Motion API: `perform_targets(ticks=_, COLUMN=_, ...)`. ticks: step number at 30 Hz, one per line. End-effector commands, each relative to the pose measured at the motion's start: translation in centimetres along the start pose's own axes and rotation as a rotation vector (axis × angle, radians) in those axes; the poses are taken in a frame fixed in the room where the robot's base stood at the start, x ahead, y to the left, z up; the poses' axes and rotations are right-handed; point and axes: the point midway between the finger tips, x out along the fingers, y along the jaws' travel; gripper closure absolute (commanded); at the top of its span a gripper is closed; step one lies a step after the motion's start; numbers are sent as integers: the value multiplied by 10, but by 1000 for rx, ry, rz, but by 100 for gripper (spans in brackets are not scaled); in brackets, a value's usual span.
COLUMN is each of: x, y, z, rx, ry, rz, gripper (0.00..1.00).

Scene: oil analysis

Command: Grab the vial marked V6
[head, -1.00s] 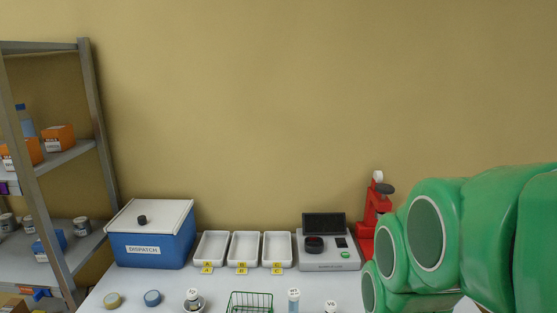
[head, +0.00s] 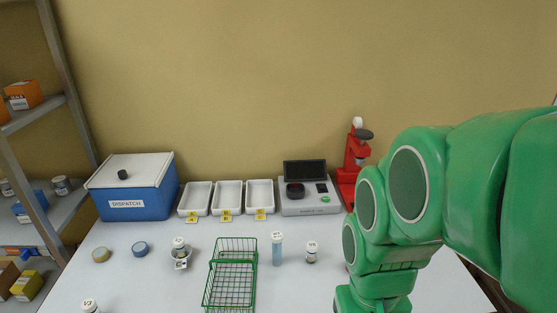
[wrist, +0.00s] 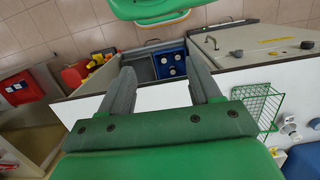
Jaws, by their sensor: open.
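The vial V6 (head: 311,252) is a short vial with a white cap, standing upright on the white table right of the taller blue vial (head: 277,249). Its label is small and hard to read now. My gripper (wrist: 160,66) shows in the wrist view with its two grey fingers apart and nothing between them. It points over the table edge toward the floor side, away from the vials. In the head view my green arm is at the right and the gripper itself is out of frame.
A green wire basket (head: 231,275) stands left of the vials.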

Motion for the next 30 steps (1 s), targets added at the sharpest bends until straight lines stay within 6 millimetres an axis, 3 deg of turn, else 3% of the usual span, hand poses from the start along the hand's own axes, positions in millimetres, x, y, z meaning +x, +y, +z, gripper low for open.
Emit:
perform_targets(ticks=16, x=-6, y=-13, z=-118, rx=510, ry=32, rz=-68, gripper=37)
perform_targets(ticks=30, x=11, y=-19, z=-228, rx=996, ry=35, rz=-146, gripper=37)
